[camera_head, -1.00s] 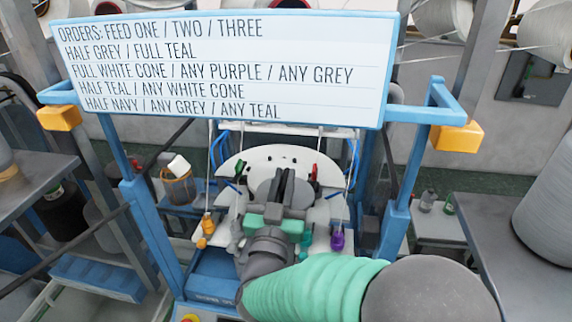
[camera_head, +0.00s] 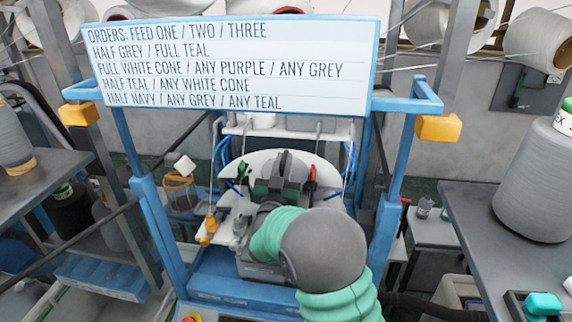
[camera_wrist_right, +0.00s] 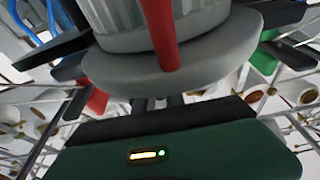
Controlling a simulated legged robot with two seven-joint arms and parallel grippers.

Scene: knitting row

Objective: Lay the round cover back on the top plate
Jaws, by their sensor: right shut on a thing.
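The round cover is a grey disc (camera_wrist_right: 165,70) with a ribbed grey middle, close in front of the palm in the right wrist view. In the head view its grey edge (camera_head: 284,163) shows just behind my right gripper (camera_head: 281,181). My right gripper is shut on the cover, over the middle of the machine. The top plate (camera_head: 253,160) is the pale rounded plate behind and around it. My gripper and arm hide the plate's middle, and I cannot tell whether the cover touches it. My left gripper is not in view.
A red lever (camera_head: 311,174) stands right of the gripper and a green one (camera_head: 241,170) left. Blue posts (camera_head: 384,235) flank the machine under the orders board (camera_head: 230,65). A large grey cone (camera_head: 535,190) stands on the right table (camera_head: 470,235).

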